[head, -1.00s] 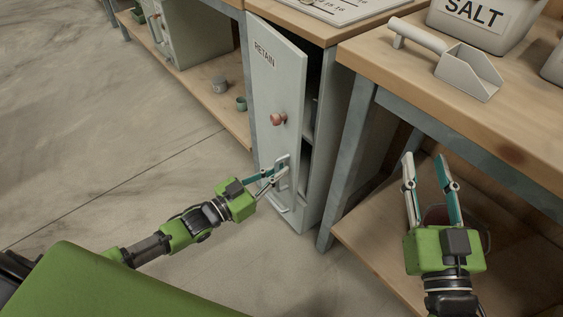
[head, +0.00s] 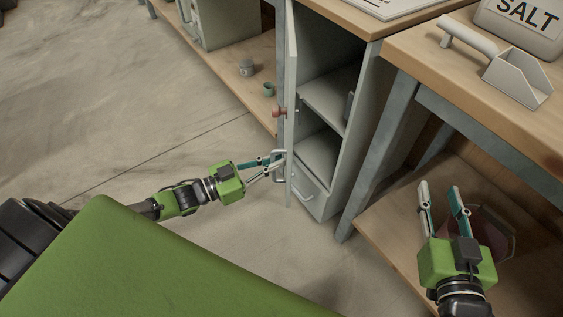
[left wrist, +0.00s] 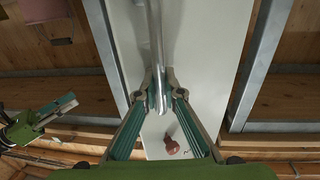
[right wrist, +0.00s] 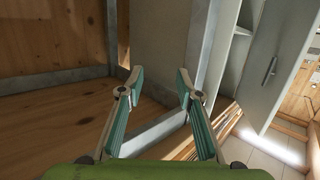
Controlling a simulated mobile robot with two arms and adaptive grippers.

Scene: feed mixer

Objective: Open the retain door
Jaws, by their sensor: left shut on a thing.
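The pale grey retain door (head: 291,60) stands swung open and shows nearly edge-on in the head view, so its label is out of sight there. My left gripper (head: 279,162) is shut on the door's metal bar handle, below a reddish knob (head: 279,112). In the left wrist view the handle (left wrist: 154,40) runs between the fingers, with the door face (left wrist: 205,50) behind and the knob (left wrist: 172,146) near the bottom. The cabinet (head: 350,120) shows its shelves inside. My right gripper (head: 440,188) is open and empty, right of the cabinet.
To the right stands a wooden bench (head: 420,45) with a scoop (head: 515,80) and a salt tub (head: 520,25). A dark bucket (head: 495,235) is behind my right gripper. Floor (head: 130,90) left of the door is clear.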

